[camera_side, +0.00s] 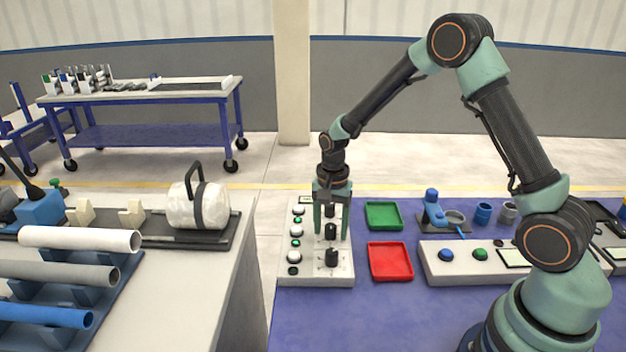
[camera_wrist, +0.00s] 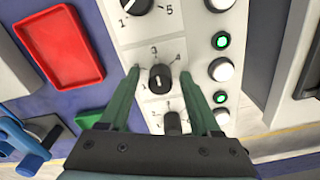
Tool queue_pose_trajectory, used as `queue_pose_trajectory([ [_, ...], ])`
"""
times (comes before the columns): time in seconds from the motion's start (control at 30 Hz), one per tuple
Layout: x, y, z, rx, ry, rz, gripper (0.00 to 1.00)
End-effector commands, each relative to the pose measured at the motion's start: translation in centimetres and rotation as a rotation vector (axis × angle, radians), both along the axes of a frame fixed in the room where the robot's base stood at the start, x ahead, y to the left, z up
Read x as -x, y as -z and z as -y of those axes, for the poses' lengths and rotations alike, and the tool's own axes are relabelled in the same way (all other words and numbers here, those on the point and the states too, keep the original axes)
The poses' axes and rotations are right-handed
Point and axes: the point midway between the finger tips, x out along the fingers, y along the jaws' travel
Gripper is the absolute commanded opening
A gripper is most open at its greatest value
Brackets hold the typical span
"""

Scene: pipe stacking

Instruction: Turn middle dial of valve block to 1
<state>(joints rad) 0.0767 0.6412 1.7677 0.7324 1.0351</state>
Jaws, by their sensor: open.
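The white valve block (camera_side: 342,277) stands on the blue table in the side view, with three black dials in a column. The middle dial (camera_wrist: 160,77) is at the centre of the wrist view, with a 3 and a 4 printed beside it. A pale mark shows on its knob, but I cannot tell the exact setting. My gripper (camera_wrist: 160,75) is open and points down, with one green finger on each side of this dial. A gap seems to show between the knob and each finger. Another dial (camera_wrist: 137,5) is cut by the top edge, and the third (camera_wrist: 172,122) is partly hidden by my gripper.
White buttons (camera_wrist: 221,69) and green lights (camera_wrist: 222,41) run along the block beside the dials. A red tray (camera_side: 390,262) and a green tray (camera_side: 384,216) lie to the right in the side view. A bench with pipes (camera_side: 80,238) stands at the left.

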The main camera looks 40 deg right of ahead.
Motion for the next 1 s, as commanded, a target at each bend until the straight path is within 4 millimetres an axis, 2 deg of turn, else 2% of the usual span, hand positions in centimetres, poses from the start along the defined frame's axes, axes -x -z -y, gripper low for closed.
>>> queue_pose_trajectory([
  [0.1,0.00,-0.01,0.00,0.000,0.000,0.000,0.64],
  [0.13,-0.01,-0.02,0.00,0.000,0.000,0.000,0.57],
  [0.27,0.00,-0.03,0.00,0.000,0.000,0.000,0.07],
  [0.3,0.00,-0.03,0.00,0.000,0.000,0.000,0.00],
  [0.67,0.02,-0.05,0.02,0.000,-0.042,-0.001,0.00],
  [1.0,0.01,-0.06,0.04,0.000,-0.270,-0.001,0.00],
])
